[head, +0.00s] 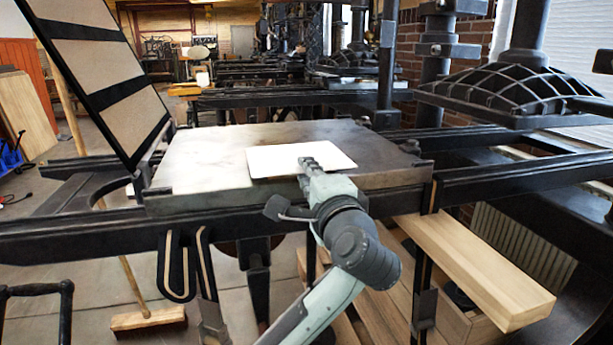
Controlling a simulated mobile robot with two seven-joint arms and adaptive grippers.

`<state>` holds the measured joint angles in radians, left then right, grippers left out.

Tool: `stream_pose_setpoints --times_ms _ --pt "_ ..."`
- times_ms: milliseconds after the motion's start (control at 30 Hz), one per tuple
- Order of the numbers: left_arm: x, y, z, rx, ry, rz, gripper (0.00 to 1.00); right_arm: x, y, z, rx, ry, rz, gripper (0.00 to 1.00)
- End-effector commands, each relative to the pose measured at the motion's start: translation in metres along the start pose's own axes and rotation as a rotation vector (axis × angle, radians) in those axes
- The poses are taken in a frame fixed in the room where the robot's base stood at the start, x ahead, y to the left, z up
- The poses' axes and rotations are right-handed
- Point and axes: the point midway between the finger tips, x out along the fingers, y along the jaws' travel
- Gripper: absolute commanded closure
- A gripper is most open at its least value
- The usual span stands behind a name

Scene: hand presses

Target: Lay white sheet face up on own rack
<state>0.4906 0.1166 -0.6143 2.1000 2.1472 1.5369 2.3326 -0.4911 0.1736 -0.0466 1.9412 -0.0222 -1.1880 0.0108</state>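The white sheet (275,160) lies flat on the press bed (210,150), towards its front right part. Which side of the sheet is the face cannot be told. My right gripper is not in view. I cannot make out a rack for the sheet.
A hinged black frame with tan panels (98,65) stands raised left of the bed. Black rails (90,230) run along the front. A heavy ribbed platen (520,90) hangs at right. A wooden plank (480,270) juts out at lower right. A broom (150,320) stands at lower left.

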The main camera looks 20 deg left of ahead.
Motion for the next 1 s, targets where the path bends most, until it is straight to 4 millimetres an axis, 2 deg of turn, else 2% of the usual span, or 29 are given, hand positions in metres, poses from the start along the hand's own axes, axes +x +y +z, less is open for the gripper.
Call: stream_pose_setpoints --times_ms 333,600,767,1000 --pt "0.002 0.000 0.000 0.001 -0.001 0.000 0.84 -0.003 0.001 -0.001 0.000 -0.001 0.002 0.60" --pt "0.002 0.000 0.000 0.001 -0.001 0.000 1.00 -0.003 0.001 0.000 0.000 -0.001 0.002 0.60" --pt "0.002 -0.001 0.000 0.000 -0.001 0.000 1.00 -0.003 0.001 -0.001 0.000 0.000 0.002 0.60" --pt "0.002 -0.028 0.000 -0.003 0.000 0.002 1.00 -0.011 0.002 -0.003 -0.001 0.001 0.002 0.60"
